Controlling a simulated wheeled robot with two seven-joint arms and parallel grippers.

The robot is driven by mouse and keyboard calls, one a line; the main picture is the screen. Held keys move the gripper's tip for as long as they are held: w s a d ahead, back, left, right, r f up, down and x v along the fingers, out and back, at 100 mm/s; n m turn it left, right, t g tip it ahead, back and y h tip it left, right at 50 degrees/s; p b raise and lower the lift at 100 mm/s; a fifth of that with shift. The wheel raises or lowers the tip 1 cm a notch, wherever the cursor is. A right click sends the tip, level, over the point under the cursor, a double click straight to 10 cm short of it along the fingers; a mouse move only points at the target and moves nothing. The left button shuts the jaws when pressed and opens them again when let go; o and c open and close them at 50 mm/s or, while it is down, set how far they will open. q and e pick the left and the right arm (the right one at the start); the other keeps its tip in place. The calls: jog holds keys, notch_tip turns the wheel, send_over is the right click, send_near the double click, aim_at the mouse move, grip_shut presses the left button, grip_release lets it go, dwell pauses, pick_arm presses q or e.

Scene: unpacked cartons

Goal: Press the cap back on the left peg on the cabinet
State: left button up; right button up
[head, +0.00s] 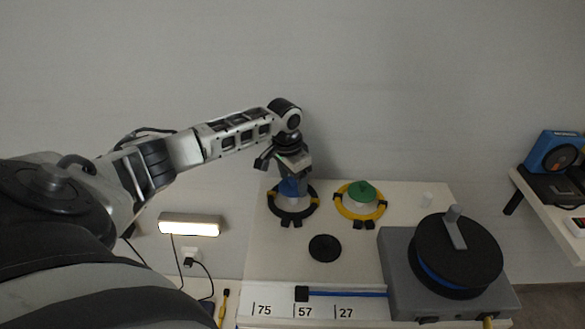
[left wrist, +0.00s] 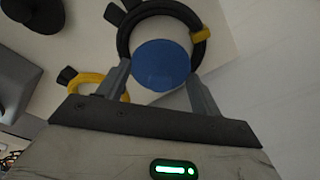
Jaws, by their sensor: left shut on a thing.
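My left gripper (head: 292,185) points down over the left peg place on the white cabinet (head: 285,262). It is shut on a blue cap (head: 287,188), which also shows as a round blue disc between the fingers in the left wrist view (left wrist: 160,65). The cap is above a white round base inside a black ring (head: 297,218). The peg itself is hidden under the cap and gripper, and I cannot tell whether the cap touches it. To the right, a green cap (head: 362,191) sits on a white base within a yellow ring (head: 347,209). My right gripper is not in view.
A flat black disc (head: 325,248) lies in front of the rings. A grey box (head: 397,265) with a black reel (head: 458,255) stands at the right. A slider with a blue bar (head: 345,294) and number labels runs along the front. A lit lamp (head: 191,224) is left on the wall.

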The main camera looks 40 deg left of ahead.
pick_arm(q)
jog(key=shift+f, duration=0.65)
jog(key=o, duration=1.1)
jog(key=shift+o, duration=1.1)
